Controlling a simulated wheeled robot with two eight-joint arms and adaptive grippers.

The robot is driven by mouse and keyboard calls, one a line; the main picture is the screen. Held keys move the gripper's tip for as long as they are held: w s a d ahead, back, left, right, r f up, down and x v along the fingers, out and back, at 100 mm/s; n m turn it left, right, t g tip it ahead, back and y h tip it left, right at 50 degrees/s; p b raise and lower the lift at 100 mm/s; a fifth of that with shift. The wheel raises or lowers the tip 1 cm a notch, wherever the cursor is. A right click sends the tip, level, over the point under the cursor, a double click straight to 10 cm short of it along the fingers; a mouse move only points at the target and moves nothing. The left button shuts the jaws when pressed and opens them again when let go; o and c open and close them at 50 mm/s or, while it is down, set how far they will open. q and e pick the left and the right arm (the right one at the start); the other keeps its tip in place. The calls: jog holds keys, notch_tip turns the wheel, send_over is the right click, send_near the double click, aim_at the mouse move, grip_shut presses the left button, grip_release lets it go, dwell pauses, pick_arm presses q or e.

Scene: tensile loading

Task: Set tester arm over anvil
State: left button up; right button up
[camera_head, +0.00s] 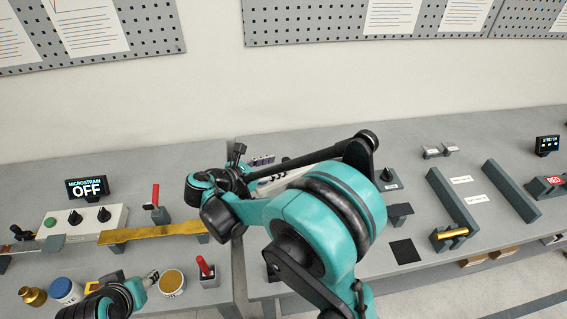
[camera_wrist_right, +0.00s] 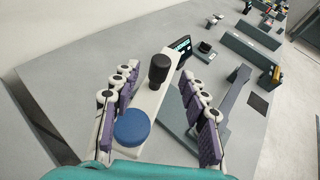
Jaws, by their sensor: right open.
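In the right wrist view, a pale beam with a black upright knob (camera_wrist_right: 159,70) and a blue round disc (camera_wrist_right: 132,127) lies between the fingers of my right gripper (camera_wrist_right: 158,108). This looks like the tester arm. The fingers are open, one set on each side, with a gap visible on the right. A grey base (camera_wrist_right: 180,125) lies under it. I cannot make out the anvil. In the head view my right arm hides most of the tester; purple finger pads of the right gripper (camera_head: 262,160) show behind it. My left gripper (camera_head: 150,278) is at lower left, too small to judge.
A gold strip (camera_head: 152,233), a MICROSTRAIN OFF display (camera_head: 87,188) and a red-handled tool (camera_head: 205,268) are on the left table. Long grey rails (camera_head: 455,202), a brass cylinder (camera_head: 453,232) and a black square (camera_head: 405,251) are on the right.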

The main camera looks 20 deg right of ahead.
aim_at(283, 163)
jog(key=x, duration=0.5)
jog(key=shift+d+b, duration=0.1)
jog(key=shift+b, duration=0.3)
jog(key=shift+c, duration=0.3)
grip_shut()
